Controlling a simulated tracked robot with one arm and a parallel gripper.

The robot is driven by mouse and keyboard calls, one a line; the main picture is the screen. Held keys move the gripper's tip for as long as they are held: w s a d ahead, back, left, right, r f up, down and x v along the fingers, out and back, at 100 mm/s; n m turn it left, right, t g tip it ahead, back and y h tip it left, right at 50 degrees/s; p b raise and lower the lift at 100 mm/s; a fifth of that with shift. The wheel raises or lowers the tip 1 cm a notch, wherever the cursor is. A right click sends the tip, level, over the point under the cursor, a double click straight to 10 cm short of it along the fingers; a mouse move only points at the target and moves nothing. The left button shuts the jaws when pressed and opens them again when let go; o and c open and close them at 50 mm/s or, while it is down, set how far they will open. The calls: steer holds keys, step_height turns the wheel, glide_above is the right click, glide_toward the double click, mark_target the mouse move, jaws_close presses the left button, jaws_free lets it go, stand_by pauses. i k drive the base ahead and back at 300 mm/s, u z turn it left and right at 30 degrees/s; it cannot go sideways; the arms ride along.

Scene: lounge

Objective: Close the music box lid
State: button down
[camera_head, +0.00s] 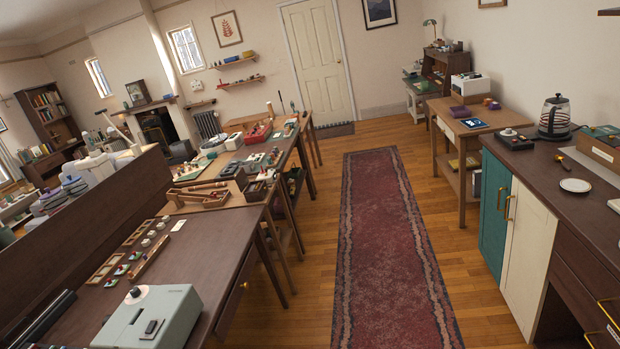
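I cannot make out which thing is the music box. A light wooden open container (200,197) sits at the near end of the middle table on the left. A red box-like thing (258,132) with small items stands farther back on those tables. A brown box with a green top (601,143) stands on the right counter, cut by the picture's edge. These are too small or too cut off to tell if any is a music box or has a raised lid. My gripper is not visible in this view.
A red runner rug (388,240) lies along a clear aisle. A dark table (190,250) with a grey-green machine (152,318) is at left. The right counter (545,168) bears a kettle (554,117). A wooden side table (455,120) and white door (318,62) are farther back.

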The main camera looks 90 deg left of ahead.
mark_target(242, 178)
steer(key=u, duration=2.55)
steer(key=i, duration=1.7)
